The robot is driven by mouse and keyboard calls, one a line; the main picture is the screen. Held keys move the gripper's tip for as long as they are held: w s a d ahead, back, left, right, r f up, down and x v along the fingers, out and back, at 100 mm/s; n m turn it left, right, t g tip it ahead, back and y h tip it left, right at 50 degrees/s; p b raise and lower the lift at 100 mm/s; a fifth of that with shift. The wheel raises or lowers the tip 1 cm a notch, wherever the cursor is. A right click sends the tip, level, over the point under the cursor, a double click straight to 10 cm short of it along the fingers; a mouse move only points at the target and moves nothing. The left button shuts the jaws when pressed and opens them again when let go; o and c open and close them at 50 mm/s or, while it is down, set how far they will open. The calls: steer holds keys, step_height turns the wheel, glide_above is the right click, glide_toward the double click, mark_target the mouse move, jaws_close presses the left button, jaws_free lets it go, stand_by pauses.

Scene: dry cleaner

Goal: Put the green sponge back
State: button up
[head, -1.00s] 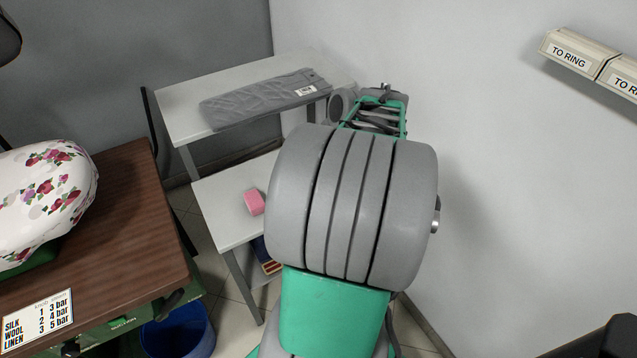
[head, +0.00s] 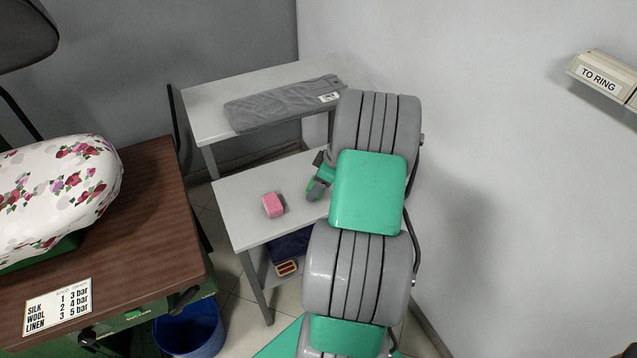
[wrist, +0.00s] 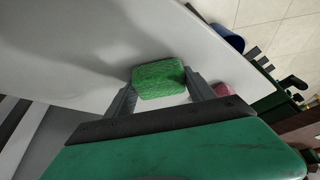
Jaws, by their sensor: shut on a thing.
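The green sponge (wrist: 158,78) is held between the two grey fingers of my gripper (wrist: 161,86) in the wrist view. A pale shelf surface fills the view beyond it; I cannot tell whether the sponge touches it. In the head view my gripper (head: 315,188) is over the right part of the lower white shelf (head: 240,220), low and partly hidden by my arm. A pink sponge (head: 273,205) lies on that shelf, to the left of my gripper. It also shows in the wrist view (wrist: 222,89), just past the right finger.
A grey padded cover (head: 285,103) lies on the upper shelf (head: 210,112). A tray-like item (head: 287,268) sits below the lower shelf. The brown ironing table (head: 165,215), blue bin (head: 190,330) and right wall (head: 500,200) flank the unit. The lower shelf's front left is bare.

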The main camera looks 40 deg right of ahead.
steer(key=shift+f, duration=0.25)
steer(key=o, duration=1.3)
steer(key=shift+r, duration=0.1)
